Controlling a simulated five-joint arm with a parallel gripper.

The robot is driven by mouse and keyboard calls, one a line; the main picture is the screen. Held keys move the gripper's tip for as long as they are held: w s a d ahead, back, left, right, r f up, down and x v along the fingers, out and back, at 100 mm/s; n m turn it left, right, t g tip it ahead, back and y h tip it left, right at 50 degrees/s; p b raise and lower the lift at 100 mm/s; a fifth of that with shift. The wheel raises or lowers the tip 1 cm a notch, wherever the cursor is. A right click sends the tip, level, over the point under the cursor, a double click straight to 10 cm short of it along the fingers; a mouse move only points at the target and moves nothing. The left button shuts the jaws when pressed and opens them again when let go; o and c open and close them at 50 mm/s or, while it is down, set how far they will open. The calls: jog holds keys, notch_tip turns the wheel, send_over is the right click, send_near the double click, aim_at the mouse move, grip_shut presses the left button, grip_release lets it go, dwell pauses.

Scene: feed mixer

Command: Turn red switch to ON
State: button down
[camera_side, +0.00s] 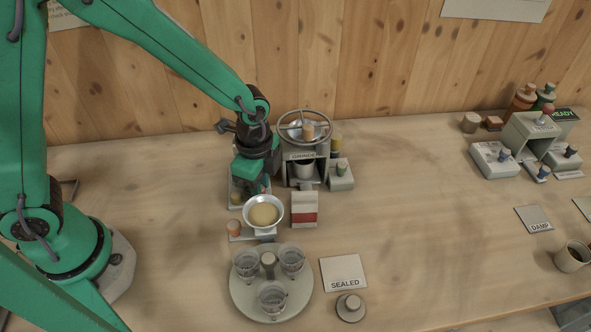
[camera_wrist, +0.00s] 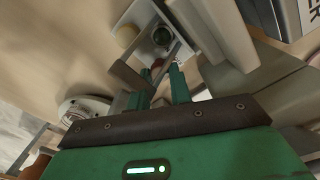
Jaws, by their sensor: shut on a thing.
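My gripper (camera_side: 252,190) points down just left of the grinder (camera_side: 303,157) in the side view, over a small pale switch plate (camera_side: 237,183). In the wrist view the two fingers of my gripper (camera_wrist: 158,75) are close together, with a small red piece, seemingly the red switch (camera_wrist: 157,63), between their tips. The pale plate (camera_wrist: 143,15) lies beyond it and carries a yellowish knob (camera_wrist: 127,35) and a dark round part (camera_wrist: 162,37). In the side view the gripper and wrist hide the red switch, and I cannot read its position.
A bowl of yellow meal (camera_side: 264,213) and a red-banded box (camera_side: 304,209) stand close in front. A round tray (camera_side: 236,293) holds several clear cups.

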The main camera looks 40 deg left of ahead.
jog(key=shift+n, duration=0.5)
jog(key=n, duration=1.1)
dwell(0.4)
jog(key=c, duration=1.3)
grip_release()
jog(key=shift+o, duration=0.2)
jog(key=shift+r, duration=3.95)
